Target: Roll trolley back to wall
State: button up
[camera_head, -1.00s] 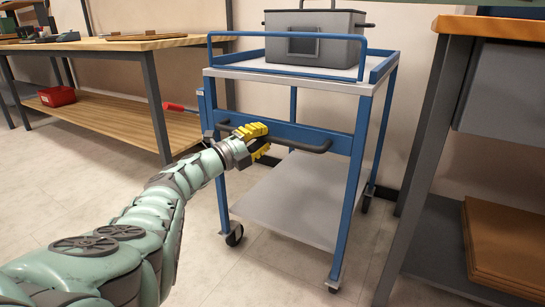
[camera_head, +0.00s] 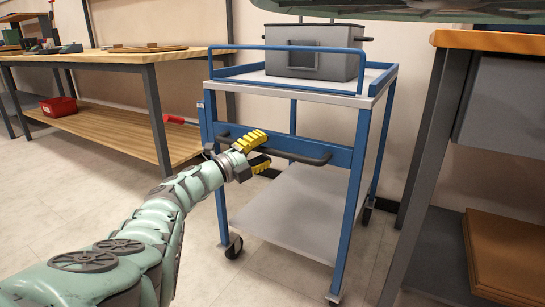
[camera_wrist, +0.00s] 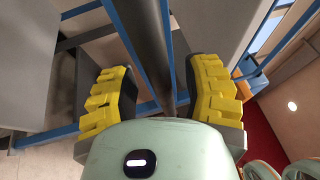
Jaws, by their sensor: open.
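The blue-framed trolley (camera_head: 348,200) stands between the two benches with its back near the wall (camera_head: 412,150). It has a grey top tray, a grey lower shelf and a dark push handle (camera_head: 305,156) across its near side. My gripper (camera_head: 262,152) is open in front of the handle's left part. In the wrist view its yellow-padded fingers (camera_wrist: 160,95) are spread apart, with the dark handle bar (camera_wrist: 150,45) running between them. The handle is not clamped.
A grey lidded box (camera_head: 318,48) sits on the trolley's top. A wooden bench (camera_head: 130,55) is at left, with a red bin (camera_head: 58,106) on its lower shelf. Another bench (camera_head: 490,40) is close at right. Open floor (camera_head: 90,200) lies at front left.

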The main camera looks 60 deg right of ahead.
jog(key=v, duration=1.2)
dwell(0.3)
